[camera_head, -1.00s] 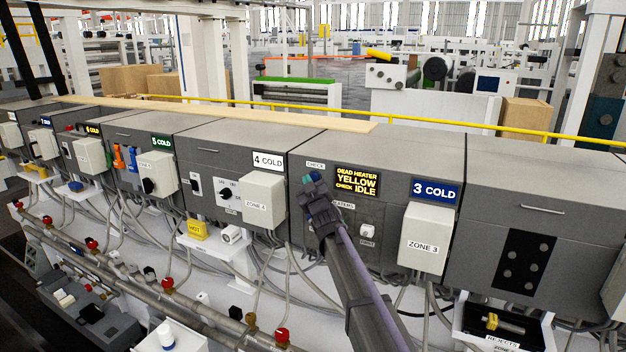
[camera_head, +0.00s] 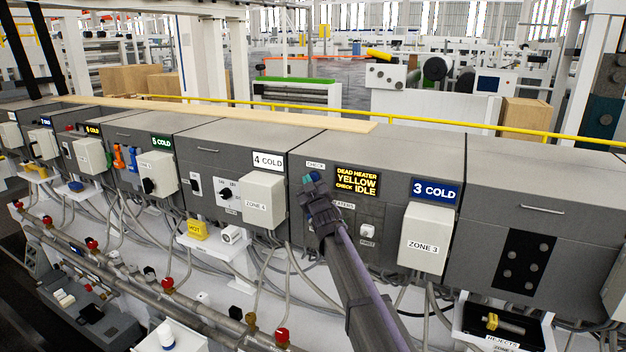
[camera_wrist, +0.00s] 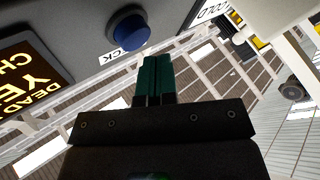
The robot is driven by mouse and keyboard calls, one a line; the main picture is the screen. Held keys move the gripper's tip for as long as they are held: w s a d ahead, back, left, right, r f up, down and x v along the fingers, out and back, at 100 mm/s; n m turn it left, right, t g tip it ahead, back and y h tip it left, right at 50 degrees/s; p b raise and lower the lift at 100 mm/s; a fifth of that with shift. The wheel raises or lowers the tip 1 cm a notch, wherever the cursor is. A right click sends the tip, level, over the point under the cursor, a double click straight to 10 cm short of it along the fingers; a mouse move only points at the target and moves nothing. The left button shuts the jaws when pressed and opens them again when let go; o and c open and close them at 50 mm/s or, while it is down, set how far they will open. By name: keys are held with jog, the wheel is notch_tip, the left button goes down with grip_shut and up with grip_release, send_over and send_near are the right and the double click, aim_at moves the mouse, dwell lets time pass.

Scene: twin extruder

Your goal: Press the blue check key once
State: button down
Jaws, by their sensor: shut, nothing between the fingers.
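The round blue check key (camera_wrist: 130,30) sits on the grey cabinet face in the wrist view, beside a white label of which "CK" is readable. In the head view the key (camera_head: 315,176) shows just under the CHECK label, partly hidden by my gripper. My gripper (camera_wrist: 154,60) is shut and empty, its green fingers side by side. In the wrist view the fingertips lie below and right of the key, with a gap in the picture. In the head view my gripper (camera_head: 308,182) is close at the key; contact cannot be told.
A display (camera_head: 357,182) right of the key reads "DEAD HEATER YELLOW CHECK IDLE". A knob (camera_head: 367,231) sits lower right. The Zone 4 box (camera_head: 264,198) juts out to the left and the Zone 3 box (camera_head: 424,240) to the right. Cables hang below.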

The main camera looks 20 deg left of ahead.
jog(key=shift+w, duration=0.45)
jog(key=shift+w, duration=0.35)
dwell(0.4)
jog(key=shift+s, duration=0.8)
jog(key=s, duration=0.5)
jog(key=shift+a, duration=0.3)
jog(key=shift+f, duration=0.1)
dwell(0.6)
